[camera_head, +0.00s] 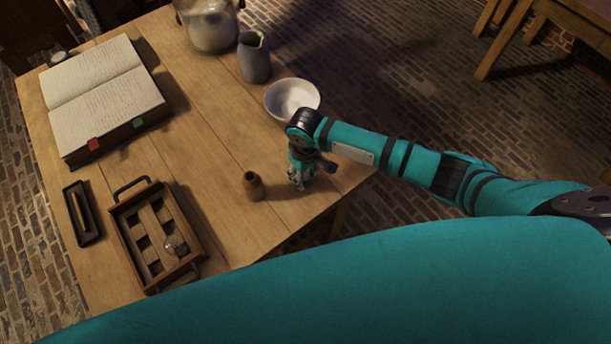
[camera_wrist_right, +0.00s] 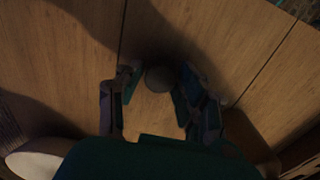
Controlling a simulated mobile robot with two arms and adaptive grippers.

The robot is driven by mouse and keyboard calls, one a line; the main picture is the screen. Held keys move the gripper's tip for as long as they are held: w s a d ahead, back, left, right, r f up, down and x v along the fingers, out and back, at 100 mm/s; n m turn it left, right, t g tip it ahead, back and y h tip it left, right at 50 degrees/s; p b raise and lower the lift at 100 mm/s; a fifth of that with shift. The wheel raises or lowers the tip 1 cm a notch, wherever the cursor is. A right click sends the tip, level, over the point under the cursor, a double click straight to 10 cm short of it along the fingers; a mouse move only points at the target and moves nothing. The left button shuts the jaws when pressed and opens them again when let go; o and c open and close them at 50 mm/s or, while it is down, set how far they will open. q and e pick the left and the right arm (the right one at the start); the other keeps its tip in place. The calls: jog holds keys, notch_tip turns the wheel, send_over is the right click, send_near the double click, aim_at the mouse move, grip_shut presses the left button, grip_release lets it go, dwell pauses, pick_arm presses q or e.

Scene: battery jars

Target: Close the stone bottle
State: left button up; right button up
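A small brown bottle (camera_head: 254,187) stands upright on the table near its front edge. I take it as the stone bottle; I cannot tell whether its mouth is open. My right gripper (camera_head: 298,182) points down just to its right, low over the table. In the right wrist view, a small round grey thing (camera_wrist_right: 158,79), perhaps a stopper, lies between the fingertips of my right gripper (camera_wrist_right: 157,88). The fingers look apart around it, though the picture is dark and contact is unclear. My left gripper is not in view.
On the wooden table (camera_head: 205,130) are a white bowl (camera_head: 292,98), a grey jug (camera_head: 254,58), a large pot (camera_head: 210,25), an open book (camera_head: 100,95), a wooden crate (camera_head: 158,235) holding a glass item, and a narrow dark tray (camera_head: 82,213). The middle is clear.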

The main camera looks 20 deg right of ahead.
aim_at(305, 175)
jog(key=shift+c, duration=1.3)
jog(key=shift+r, duration=0.55)
notch_tip(305, 175, up, 2)
jog(key=shift+r, duration=0.1)
jog(key=s+a+b, duration=0.1)
jog(key=s+a, duration=0.2)
jog(key=a, duration=0.1)
jog(key=s+a+r, duration=0.1)
jog(key=s+a, duration=0.1)
jog(key=a, duration=0.3)
jog(key=s+a+b, duration=0.1)
jog(key=s+a, duration=0.2)
jog(key=a, duration=0.1)
jog(key=shift+s+a+r+b, duration=0.25)
jog(key=shift+s+r+b, duration=0.1)
